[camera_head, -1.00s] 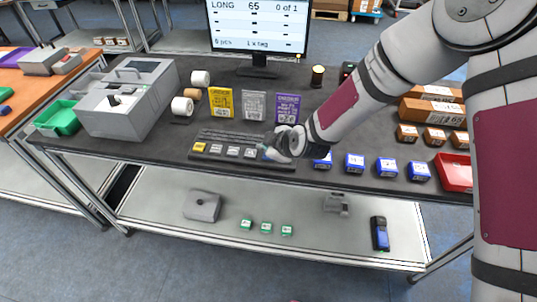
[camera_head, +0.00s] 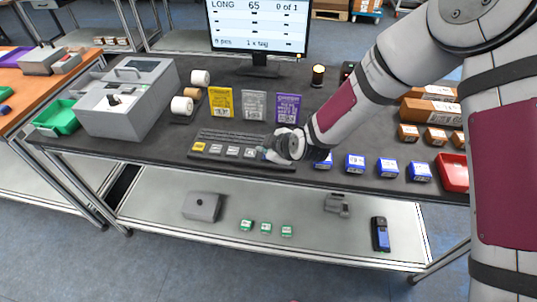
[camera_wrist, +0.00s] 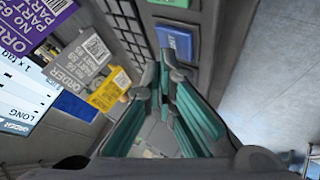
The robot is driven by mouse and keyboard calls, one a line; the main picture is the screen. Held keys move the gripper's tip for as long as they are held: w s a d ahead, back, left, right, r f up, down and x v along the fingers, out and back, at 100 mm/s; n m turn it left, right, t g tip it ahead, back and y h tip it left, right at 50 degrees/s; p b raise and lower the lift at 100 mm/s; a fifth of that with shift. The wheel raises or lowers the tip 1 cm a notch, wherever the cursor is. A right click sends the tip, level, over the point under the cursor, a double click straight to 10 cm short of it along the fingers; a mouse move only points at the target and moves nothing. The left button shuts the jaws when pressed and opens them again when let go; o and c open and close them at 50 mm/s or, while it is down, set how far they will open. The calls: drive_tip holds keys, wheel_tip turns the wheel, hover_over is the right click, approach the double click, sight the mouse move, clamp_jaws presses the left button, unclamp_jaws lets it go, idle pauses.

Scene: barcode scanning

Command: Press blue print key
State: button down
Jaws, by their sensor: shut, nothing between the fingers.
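The keyboard (camera_head: 236,140) lies on the dark table, with a yellow key (camera_head: 199,147) and several grey keys along its front row. In the wrist view the blue print key (camera_wrist: 175,43) sits on the keyboard's dark frame, just beyond my fingertips. In the head view it is mostly hidden by my gripper. My gripper (camera_head: 266,153) is shut and empty, at the right end of the front row. In the wrist view my gripper (camera_wrist: 168,72) shows green-grey fingers close together. I cannot tell whether the tips touch the key.
A monitor (camera_head: 258,25) reads "LONG 65", "0 of 1". Yellow, grey and purple order cards (camera_head: 287,107) stand behind the keyboard. A grey printer (camera_head: 130,100) is left. Blue boxes (camera_head: 355,163) and a red tray (camera_head: 455,171) are right.

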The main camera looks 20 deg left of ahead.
drive_tip(key=shift+f, duration=0.45)
idle(0.3)
drive_tip(key=shift+r, duration=0.9)
drive_tip(key=shift+r+p, duration=0.9)
drive_tip(key=shift+r, duration=1.6)
